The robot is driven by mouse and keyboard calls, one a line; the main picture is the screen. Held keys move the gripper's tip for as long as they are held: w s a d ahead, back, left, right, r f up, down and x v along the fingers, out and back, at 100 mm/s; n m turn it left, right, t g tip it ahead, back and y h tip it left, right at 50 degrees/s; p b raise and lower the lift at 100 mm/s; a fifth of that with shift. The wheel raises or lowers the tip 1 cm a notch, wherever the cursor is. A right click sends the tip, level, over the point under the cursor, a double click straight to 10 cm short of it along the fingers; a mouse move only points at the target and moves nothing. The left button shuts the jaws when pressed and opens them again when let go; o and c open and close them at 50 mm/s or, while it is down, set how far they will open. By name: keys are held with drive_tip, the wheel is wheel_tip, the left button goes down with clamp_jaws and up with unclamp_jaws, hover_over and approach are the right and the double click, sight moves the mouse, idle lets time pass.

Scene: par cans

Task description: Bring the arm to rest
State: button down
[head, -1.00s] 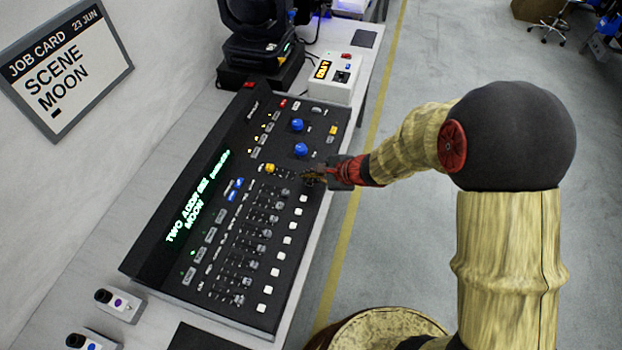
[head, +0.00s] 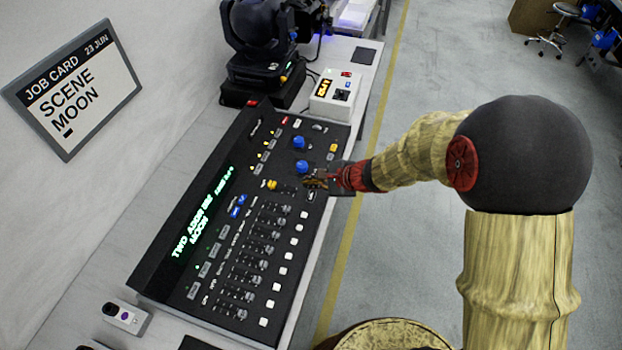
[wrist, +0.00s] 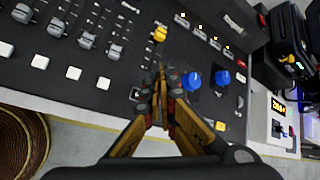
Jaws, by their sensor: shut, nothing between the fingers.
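My gripper (head: 316,180) is at the end of my arm, over the right side of the black lighting console (head: 165,255), near its lower blue knob (head: 302,167). In the wrist view the gripper (wrist: 160,75) has its fingers together with nothing between them. The fingertips point at the console face between a yellow knob (wrist: 159,34) and the blue knobs (wrist: 192,81). I cannot tell whether the tips touch the panel. The console's display shows green text that includes MOON.
A job card (head: 75,80) on the wall reads SCENE MOON. A black moving-head light (head: 262,40) and a white box with a lit display (head: 333,95) stand beyond the console. A small box with a purple button (head: 125,317) sits nearer.

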drive_tip(key=s+n+g, duration=0.1)
drive_tip(key=s, duration=0.1)
drive_tip(key=s+a+n, duration=0.1)
drive_tip(key=s, duration=0.1)
drive_tip(key=s+n+g, duration=0.1)
drive_tip(key=s, duration=0.2)
drive_tip(key=shift+a+f+n+g, duration=0.2)
drive_tip(key=shift+f+n+g, duration=0.1)
drive_tip(key=shift+n, duration=0.1)
drive_tip(key=s+d+r+n+g+h, duration=0.1)
drive_tip(key=s+d+r+n+g, duration=0.15)
drive_tip(key=s+r+n, duration=0.5)
drive_tip(key=s+d+r+n+t+h, duration=0.2)
drive_tip(key=s+d+r, duration=0.3)
drive_tip(key=d+r, duration=0.3)
drive_tip(key=s+d+r+n+t+h, duration=0.3)
drive_tip(key=s+d+r, duration=0.3)
drive_tip(key=r, duration=0.3)
drive_tip(key=shift+s+d+h, duration=0.25)
drive_tip(key=shift+d+h, duration=0.35)
drive_tip(key=shift+d, duration=0.25)
